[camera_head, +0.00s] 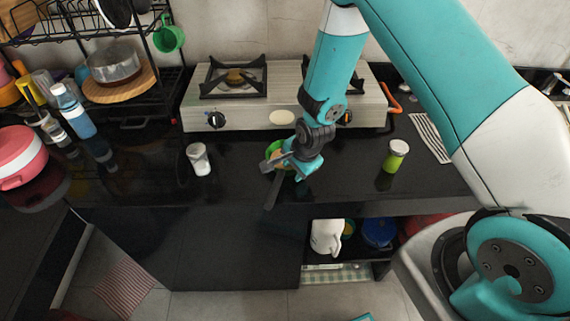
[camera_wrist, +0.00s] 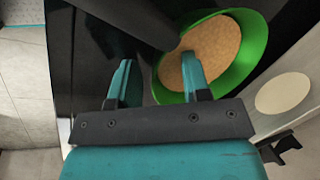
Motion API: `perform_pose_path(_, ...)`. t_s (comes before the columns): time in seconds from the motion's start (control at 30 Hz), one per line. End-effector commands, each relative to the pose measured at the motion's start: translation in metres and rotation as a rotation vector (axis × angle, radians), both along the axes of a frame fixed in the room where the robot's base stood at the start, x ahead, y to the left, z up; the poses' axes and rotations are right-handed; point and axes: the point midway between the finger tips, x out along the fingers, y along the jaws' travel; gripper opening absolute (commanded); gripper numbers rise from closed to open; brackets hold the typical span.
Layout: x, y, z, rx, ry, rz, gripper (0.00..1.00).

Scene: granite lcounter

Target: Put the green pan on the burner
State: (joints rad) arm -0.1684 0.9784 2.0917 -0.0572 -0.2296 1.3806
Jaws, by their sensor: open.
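The green pan (camera_head: 278,147) sits on the black counter in front of the stove, partly hidden by my gripper (camera_head: 273,165). Its dark handle (camera_head: 271,194) points toward the counter's front edge. In the wrist view the pan (camera_wrist: 256,45) shows a green rim and a tan inside, with its handle (camera_wrist: 138,18) running to the upper left. My gripper (camera_wrist: 158,80) is open and empty. Its right finger overlaps the pan in that view; I cannot tell whether they touch. The stove's left burner (camera_head: 235,78) has a bare black grate. My arm hides part of the right burner.
A white cup (camera_head: 199,159) stands left of the pan, and a green jar with a white lid (camera_head: 394,156) stands to the right. A dish rack (camera_head: 110,90) and a pink pot (camera_head: 20,158) are at the left.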

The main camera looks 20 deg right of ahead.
Motion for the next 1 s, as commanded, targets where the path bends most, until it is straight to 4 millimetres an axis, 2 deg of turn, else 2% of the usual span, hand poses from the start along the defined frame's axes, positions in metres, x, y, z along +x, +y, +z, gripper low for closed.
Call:
perform_pose_path(0.23,0.0007,0.0004,-0.0011,0.0,-0.001,0.0,0.41)
perform_pose_path(0.4,0.0006,0.0002,-0.001,0.0,-0.001,0.0,0.02)
perform_pose_path(0.43,0.0005,0.0003,-0.001,0.0,0.0,0.0,0.0)
perform_pose_path(1.0,-0.0015,0.0006,0.001,-0.001,0.006,0.003,0.0)
